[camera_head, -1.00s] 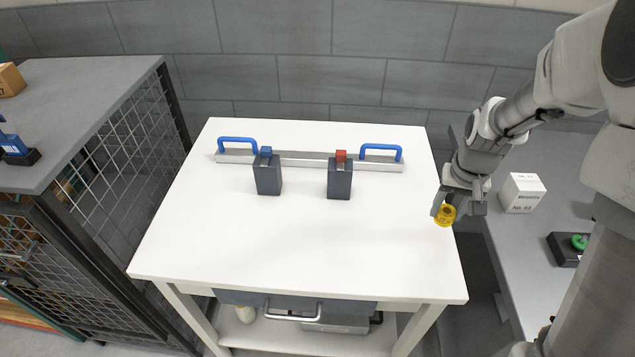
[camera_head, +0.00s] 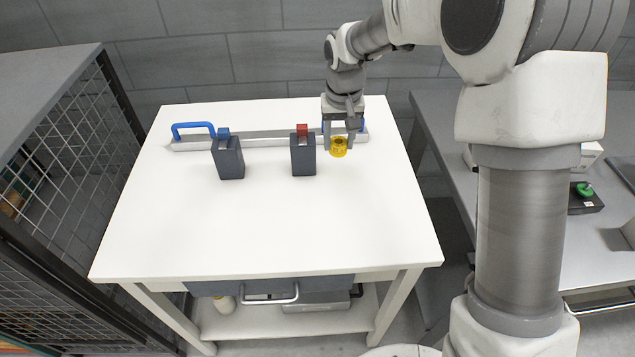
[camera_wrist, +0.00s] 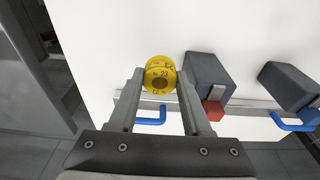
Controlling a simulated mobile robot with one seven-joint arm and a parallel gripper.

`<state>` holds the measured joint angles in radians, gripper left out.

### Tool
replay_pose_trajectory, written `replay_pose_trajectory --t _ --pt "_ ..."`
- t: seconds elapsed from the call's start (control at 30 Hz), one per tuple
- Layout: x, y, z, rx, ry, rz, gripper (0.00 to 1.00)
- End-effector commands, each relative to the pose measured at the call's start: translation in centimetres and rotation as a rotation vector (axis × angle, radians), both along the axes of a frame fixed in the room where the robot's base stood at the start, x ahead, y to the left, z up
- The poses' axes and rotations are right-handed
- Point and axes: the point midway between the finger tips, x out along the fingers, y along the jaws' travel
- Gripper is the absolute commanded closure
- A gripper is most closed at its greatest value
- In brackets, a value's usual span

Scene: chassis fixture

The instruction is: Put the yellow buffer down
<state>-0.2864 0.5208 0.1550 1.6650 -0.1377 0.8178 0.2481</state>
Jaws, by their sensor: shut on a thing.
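The yellow buffer (camera_head: 338,147) is a short yellow cylinder with dark markings. My gripper (camera_head: 338,138) is shut on it, near the right end of the white table (camera_head: 270,230). In the wrist view the buffer (camera_wrist: 160,76) sits between the two fingertips (camera_wrist: 161,80), its marked round face with a dark centre toward the camera. In the head view it is just right of the dark block with a red top (camera_head: 303,154). I cannot tell whether the buffer touches the table.
A light rail (camera_head: 265,140) runs along the table's back, with a blue handle (camera_head: 194,127) at its left; the right handle is mostly hidden by my gripper. A dark block with a blue top (camera_head: 228,157) stands farther left. The table's front is clear.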

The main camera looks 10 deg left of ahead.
Motion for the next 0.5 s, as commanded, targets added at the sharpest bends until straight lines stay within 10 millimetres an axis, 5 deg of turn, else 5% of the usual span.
replay_pose_trajectory --t 0.3,0.5 --pt "-5.9 1.0 -3.6 -0.001 0.0 0.002 1.0" --pt "-7.0 1.2 -4.4 0.0 -0.001 0.0 1.0"
